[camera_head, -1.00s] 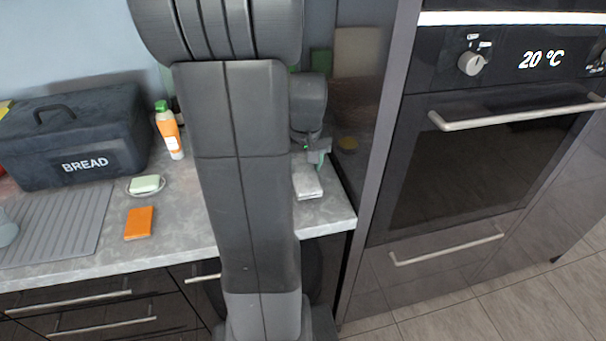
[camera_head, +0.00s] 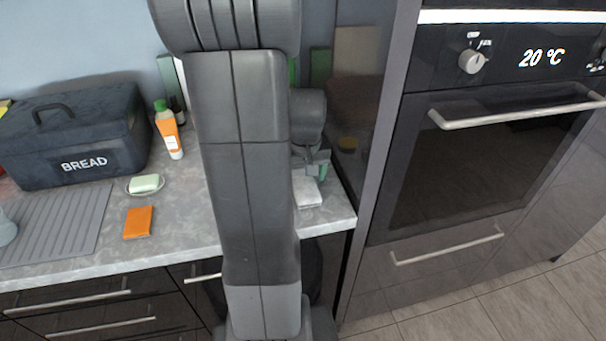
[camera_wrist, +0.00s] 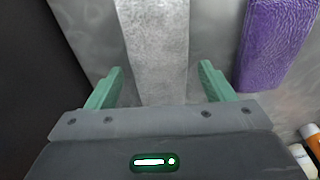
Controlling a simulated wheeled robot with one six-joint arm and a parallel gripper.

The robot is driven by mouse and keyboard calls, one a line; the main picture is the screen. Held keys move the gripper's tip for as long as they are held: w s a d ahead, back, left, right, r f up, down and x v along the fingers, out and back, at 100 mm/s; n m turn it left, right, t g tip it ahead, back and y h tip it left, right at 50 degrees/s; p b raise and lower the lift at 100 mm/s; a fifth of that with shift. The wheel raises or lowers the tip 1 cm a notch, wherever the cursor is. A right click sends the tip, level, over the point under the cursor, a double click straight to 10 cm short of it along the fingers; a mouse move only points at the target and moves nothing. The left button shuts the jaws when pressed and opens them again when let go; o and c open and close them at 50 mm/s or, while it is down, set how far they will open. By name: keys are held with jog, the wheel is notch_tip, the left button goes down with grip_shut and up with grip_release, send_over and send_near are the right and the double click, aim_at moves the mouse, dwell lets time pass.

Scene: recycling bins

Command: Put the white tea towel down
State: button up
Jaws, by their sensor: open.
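The white tea towel (camera_head: 308,193) lies folded on the grey counter near its right end, partly hidden behind my arm in the head view. In the wrist view the towel (camera_wrist: 156,45) is a pale textured strip running between my fingers. My gripper (camera_wrist: 160,85) is open, with one green finger on each side of the towel and a gap between each finger and the cloth. In the head view my gripper (camera_head: 318,168) is just above or at the towel; its exact height is hard to tell.
A purple block-shaped item (camera_wrist: 272,40) lies right of the towel. The counter (camera_head: 185,215) also holds a bread box (camera_head: 75,140), an orange-and-white bottle (camera_head: 169,132), soap on a dish (camera_head: 145,184) and an orange sponge (camera_head: 138,222). A tall dark oven unit (camera_head: 480,160) stands at right.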

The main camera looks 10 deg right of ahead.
aim_at(303, 178)
notch_tip(303, 178, up, 12)
jog(key=s, duration=0.1)
jog(key=shift+s+r+p, duration=0.15)
jog(key=shift+s+p, duration=0.2)
jog(key=shift+s, duration=0.05)
jog(key=f, duration=0.4)
jog(key=w+f, duration=0.1)
jog(key=f, duration=0.7)
jog(key=shift+w+f+b, duration=0.2)
jog(key=shift+w+b, duration=0.15)
jog(key=shift+r, duration=1.85)
